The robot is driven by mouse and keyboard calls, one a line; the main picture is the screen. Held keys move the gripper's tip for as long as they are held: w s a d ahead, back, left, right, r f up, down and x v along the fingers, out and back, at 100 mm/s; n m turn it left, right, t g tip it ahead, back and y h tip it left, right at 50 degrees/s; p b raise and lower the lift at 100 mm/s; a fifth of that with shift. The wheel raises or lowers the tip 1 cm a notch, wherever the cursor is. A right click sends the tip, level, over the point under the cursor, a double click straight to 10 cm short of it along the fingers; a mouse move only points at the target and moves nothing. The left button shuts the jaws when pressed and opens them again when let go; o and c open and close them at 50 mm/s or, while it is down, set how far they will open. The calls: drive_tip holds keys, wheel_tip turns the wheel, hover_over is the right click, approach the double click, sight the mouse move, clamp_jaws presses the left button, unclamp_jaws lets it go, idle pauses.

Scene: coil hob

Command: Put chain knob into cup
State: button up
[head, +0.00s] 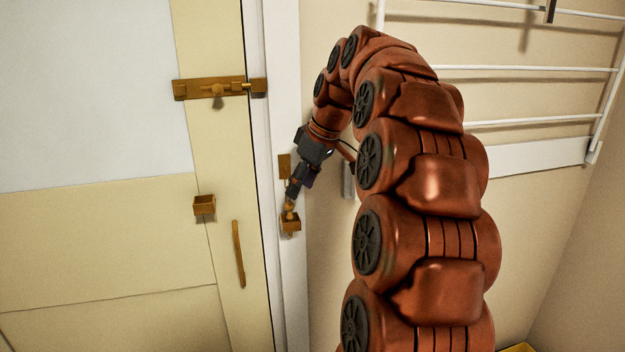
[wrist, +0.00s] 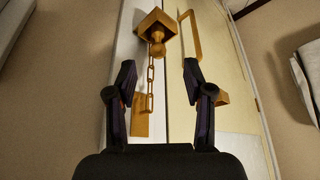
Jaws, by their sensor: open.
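The chain knob (wrist: 157,49), a golden ball on a chain, shows in the wrist view just beyond my fingertips, at the mouth of a small brass cup (wrist: 152,22). In the head view the knob (head: 289,206) stands directly above this cup (head: 290,225) on the white door frame. Its lower end seems to reach into the cup, but I cannot tell how deep. The chain (wrist: 150,88) runs back from the knob to a brass plate (wrist: 143,122). My gripper (wrist: 159,73) is open, with its fingers apart on either side of the chain; in the head view (head: 292,191) it is just above the knob.
A second brass cup (head: 204,205) and a vertical handle (head: 239,254) are on the cream door. A brass bolt latch (head: 218,89) is higher up. A white wall rack (head: 525,68) stands to the right of my arm.

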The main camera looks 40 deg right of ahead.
sight(293, 205)
drive_tip(key=shift+p+x, duration=1.05)
drive_tip(key=shift+x, duration=2.85)
clamp_jaws()
